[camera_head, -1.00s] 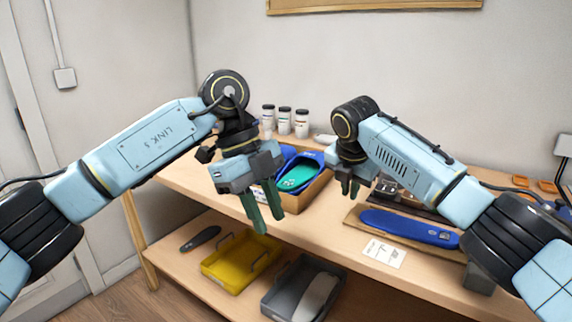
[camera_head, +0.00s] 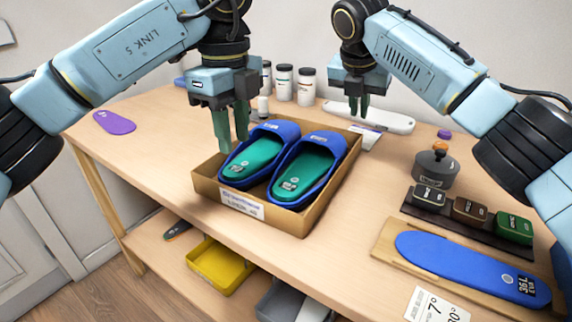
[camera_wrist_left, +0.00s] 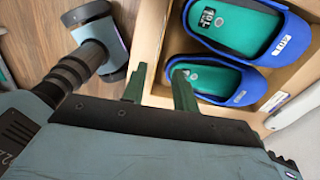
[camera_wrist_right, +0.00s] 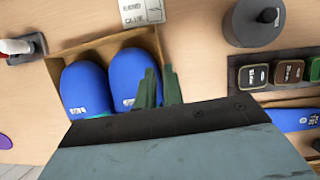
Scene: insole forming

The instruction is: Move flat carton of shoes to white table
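The flat carton (camera_head: 298,222) stands on the wooden table in the head view. It is open-topped and holds two blue shoes (camera_head: 318,150) with green insoles, side by side. My left gripper (camera_head: 231,140) points down near the carton's left edge, its fingers apart and nothing between them. In the left wrist view its fingers (camera_wrist_left: 158,90) are beside the carton wall (camera_wrist_left: 150,50). No white table is clearly visible.
Jars (camera_head: 285,83) and a white device (camera_head: 370,116) stand behind the carton. To the right are a round dark weight (camera_head: 436,168), small blocks (camera_head: 470,210) and a blue insole on a board (camera_head: 470,268). A lower shelf holds a yellow tray (camera_head: 218,268). The table's left part is mostly clear.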

